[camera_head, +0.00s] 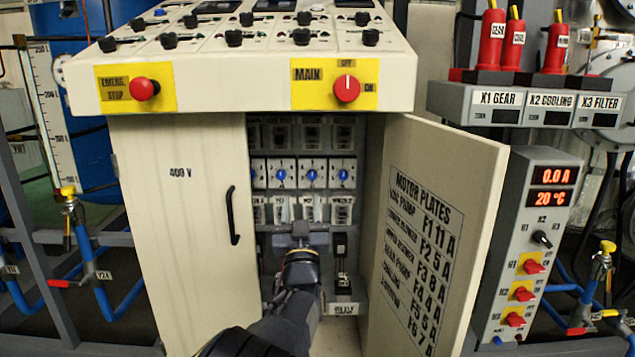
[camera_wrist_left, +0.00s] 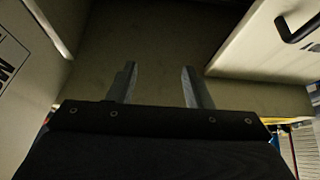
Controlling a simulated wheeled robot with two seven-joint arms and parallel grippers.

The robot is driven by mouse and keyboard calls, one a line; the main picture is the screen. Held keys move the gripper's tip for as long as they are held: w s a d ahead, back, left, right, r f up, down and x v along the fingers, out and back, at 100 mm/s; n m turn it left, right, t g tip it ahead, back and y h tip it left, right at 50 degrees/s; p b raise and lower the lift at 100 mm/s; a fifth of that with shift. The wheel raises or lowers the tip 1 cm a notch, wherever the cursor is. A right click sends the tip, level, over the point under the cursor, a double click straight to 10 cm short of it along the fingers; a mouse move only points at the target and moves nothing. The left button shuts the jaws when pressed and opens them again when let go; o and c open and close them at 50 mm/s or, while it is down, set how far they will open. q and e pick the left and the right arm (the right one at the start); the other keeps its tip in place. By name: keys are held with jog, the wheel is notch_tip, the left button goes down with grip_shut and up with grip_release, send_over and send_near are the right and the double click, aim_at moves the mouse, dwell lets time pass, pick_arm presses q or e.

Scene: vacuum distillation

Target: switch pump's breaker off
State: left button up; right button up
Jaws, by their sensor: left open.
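The open cabinet (camera_head: 258,140) holds rows of small breakers (camera_head: 312,133), a row of blue knobs (camera_head: 312,177), and a lower row of white units (camera_head: 341,210). The labels are too small to read, so I cannot tell which breaker is the pump's. My left gripper (camera_head: 300,231) reaches into the cabinet, in front of the lower row and covering part of it. In the left wrist view my left gripper (camera_wrist_left: 159,72) has its two fingers apart with nothing between them. Contact with a breaker cannot be told. My right gripper is not in view.
The right door (camera_head: 432,235), with a motor plates list, stands open. The left door (camera_head: 182,230) with a black handle (camera_head: 232,215) is shut. A console (camera_head: 245,85) with a red emergency stop (camera_head: 143,89) and main switch (camera_head: 347,88) overhangs the cabinet.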

pick_arm(q)
jog(key=a+f+n+g+y, duration=0.1)
jog(key=a+f+n+g, duration=0.3)
jog(key=a, duration=0.7)
jog(key=s+a+f+g+h, duration=0.2)
jog(key=s+a+f+g, duration=0.3)
jog(key=s+a+f, duration=0.15)
jog(key=s+f+m+g+h, duration=0.1)
jog(key=s+f+g, duration=0.2)
jog(key=s, duration=0.9)
jog(key=s+f+m+g+h, duration=0.1)
jog(key=s+f+g+h, duration=0.15)
jog(key=s, duration=0.95)
jog(key=s+f+m+g+h, duration=0.1)
jog(key=s+f+g, duration=0.3)
jog(key=s, duration=0.8)
notch_tip(320, 180, up, 35)
jog(key=p, duration=3.5)
jog(key=shift+s+d+f, duration=0.15)
jog(key=shift+s+d, duration=0.05)
jog(key=shift+s, duration=0.25)
jog(key=shift+y, duration=0.25)
